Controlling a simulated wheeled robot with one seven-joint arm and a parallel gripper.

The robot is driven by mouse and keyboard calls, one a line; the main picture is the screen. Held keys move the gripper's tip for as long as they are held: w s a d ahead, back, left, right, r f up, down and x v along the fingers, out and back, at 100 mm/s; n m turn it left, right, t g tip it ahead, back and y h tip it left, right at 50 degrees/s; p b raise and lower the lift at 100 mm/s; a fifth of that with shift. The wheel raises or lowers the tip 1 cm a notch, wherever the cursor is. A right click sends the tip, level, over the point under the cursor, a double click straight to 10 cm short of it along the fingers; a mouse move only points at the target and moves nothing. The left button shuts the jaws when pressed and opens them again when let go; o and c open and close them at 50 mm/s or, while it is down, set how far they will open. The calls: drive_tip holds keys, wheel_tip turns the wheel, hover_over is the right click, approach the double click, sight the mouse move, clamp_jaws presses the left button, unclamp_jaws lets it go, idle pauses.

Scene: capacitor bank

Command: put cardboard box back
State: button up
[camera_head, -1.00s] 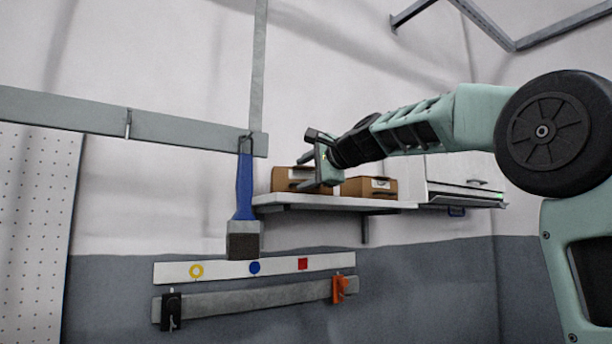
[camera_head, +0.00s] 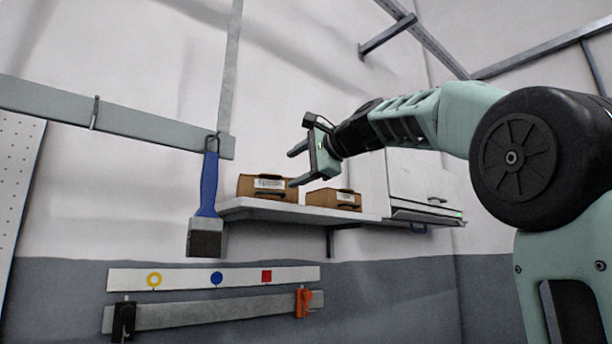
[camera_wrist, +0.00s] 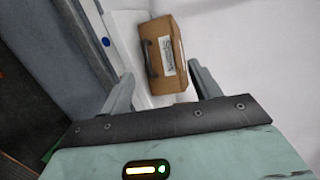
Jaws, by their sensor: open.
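Two brown cardboard boxes sit on a white wall shelf (camera_head: 290,211). The left box (camera_head: 250,186) is larger, with a white label and a dark handle. The right box (camera_head: 325,199) is smaller and also labelled. My gripper (camera_head: 292,168) is open and empty, in front of and slightly above the left box in the head view. In the wrist view one labelled box (camera_wrist: 160,50) lies beyond my open fingers, apart from them; it looks like the left one. The shelf (camera_wrist: 124,28) shows beside it.
A blue-handled brush (camera_head: 209,185) hangs from a grey rail left of the shelf. A white cabinet (camera_head: 418,185) stands right of the boxes. Below are a strip with coloured marks (camera_head: 190,278) and a bar with black and orange clamps (camera_head: 303,302).

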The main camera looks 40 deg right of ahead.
drive_tip(key=shift+b+v, duration=0.35)
drive_tip(key=shift+v, duration=1.15)
drive_tip(key=w+f+n+g+h, duration=0.1)
drive_tip(key=w+f+n+g, duration=0.15)
drive_tip(key=f, duration=0.95)
drive_tip(key=w+f+n+g, duration=0.1)
drive_tip(key=w+f+g, duration=0.15)
drive_tip(key=f, duration=1.05)
drive_tip(key=s+a+f+n+g, duration=0.2)
drive_tip(key=f, duration=0.5)
drive_tip(key=s+a+f+n+g+h, duration=0.1)
drive_tip(key=s+f+n, duration=0.1)
drive_tip(key=f, duration=0.6)
drive_tip(key=s+a+f+n+g, duration=0.2)
drive_tip(key=s+f, duration=0.1)
drive_tip(key=f, duration=0.4)
drive_tip(key=s+a+f+n+g, duration=0.35)
drive_tip(key=s+f+n, duration=0.45)
drive_tip(key=s+f, duration=0.6)
drive_tip(key=s+a+f+n+g+b, duration=0.1)
drive_tip(key=s+a+f+n+b, duration=0.1)
drive_tip(key=s+a, duration=0.4)
drive_tip(key=s+a+f+n+g+b, duration=0.1)
drive_tip(key=s+a+n+b, duration=0.3)
drive_tip(key=a, duration=0.8)
drive_tip(key=shift+s+a+f+n, duration=0.25)
drive_tip(key=shift+s+f+n, duration=0.5)
drive_tip(key=shift+s+f, duration=0.15)
